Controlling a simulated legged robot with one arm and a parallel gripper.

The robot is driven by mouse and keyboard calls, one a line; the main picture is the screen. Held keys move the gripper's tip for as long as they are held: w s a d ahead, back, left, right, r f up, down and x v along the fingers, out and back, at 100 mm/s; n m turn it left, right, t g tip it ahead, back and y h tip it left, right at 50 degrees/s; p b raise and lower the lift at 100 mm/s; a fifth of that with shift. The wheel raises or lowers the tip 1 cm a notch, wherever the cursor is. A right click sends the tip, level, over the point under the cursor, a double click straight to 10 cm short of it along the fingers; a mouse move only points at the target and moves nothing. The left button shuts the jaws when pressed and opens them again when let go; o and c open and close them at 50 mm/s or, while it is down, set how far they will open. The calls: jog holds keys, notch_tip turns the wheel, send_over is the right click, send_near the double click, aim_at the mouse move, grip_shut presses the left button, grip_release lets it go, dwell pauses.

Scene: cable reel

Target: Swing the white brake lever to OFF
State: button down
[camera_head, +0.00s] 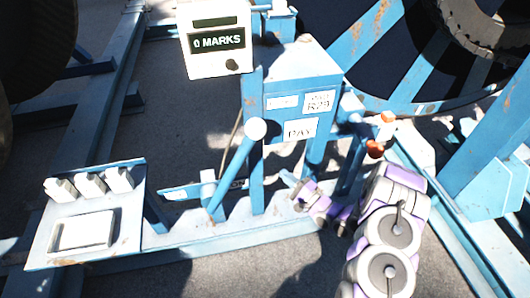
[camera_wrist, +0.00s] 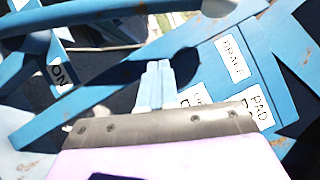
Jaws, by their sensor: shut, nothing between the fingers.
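The brake lever is a blue bar with a white ball knob (camera_head: 256,129); it leans up and right from its pivot on the blue frame in the head view. My gripper (camera_head: 288,177) is low and to the right of the lever, apart from it in that picture. In the wrist view my gripper (camera_wrist: 158,72) has its fingers together with nothing between them. A blue bar (camera_wrist: 110,85) runs diagonally just beyond the fingertips; I cannot tell for sure if it is the lever. An ON label (camera_wrist: 61,74) and a BRAKE label (camera_wrist: 233,58) show there.
A panel (camera_head: 125,222) with white blocks is at left. Orange-tipped knobs (camera_head: 375,148) and a large reel (camera_head: 375,40) are at right.

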jog(key=shift+s+d+r+m+t+y, duration=0.1)
jog(key=shift+s+d+m+t+y, duration=0.2)
jog(key=shift+s+m, duration=0.25)
jog(key=shift+w+a, duration=0.15)
jog(key=shift+w, duration=0.05)
jog(key=s+a+r+b+x, duration=0.1)
jog(key=s+b+x, duration=0.1)
jog(key=x, duration=1)
jog(key=shift+a+b, duration=0.55)
jog(key=shift+w+r, duration=0.15)
